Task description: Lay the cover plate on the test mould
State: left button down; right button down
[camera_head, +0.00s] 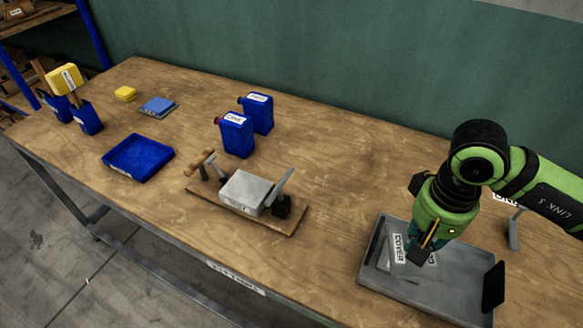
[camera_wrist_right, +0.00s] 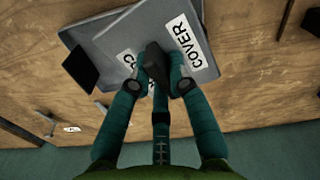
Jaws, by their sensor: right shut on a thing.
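The cover plate (camera_head: 385,255) is a flat grey plate with a white COVER label, at the right of the table in the head view. It also shows in the wrist view (camera_wrist_right: 220,25). My right gripper (camera_head: 420,255) points down over it and is shut on a dark upright grip on the plate; the fingertips (camera_wrist_right: 158,75) meet around it. The plate is over the grey tray (camera_head: 425,292); I cannot tell whether they touch. The test mould seems to be the grey labelled block (camera_head: 243,190) on a wooden board, mid-table. My left gripper is out of view.
A black upright piece (camera_head: 493,287) stands at the tray's right side. Blue canisters (camera_head: 237,135) stand behind the mould, and a wooden-handled tool (camera_head: 200,162) is beside it. A blue tray (camera_head: 138,157) lies left. Bare tabletop (camera_head: 335,190) separates mould and grey tray.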

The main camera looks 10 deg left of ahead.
aim_at(247, 188)
jog(key=i+j, duration=0.1)
jog(key=j, duration=0.25)
jog(key=j+u, duration=0.1)
jog(key=j, duration=0.3)
jog(key=i+j, duration=0.15)
jog(key=j, duration=0.2)
jog(key=i+j+u, duration=0.1)
jog(key=j, duration=0.25)
jog(key=i+j, duration=0.15)
jog(key=j, duration=0.2)
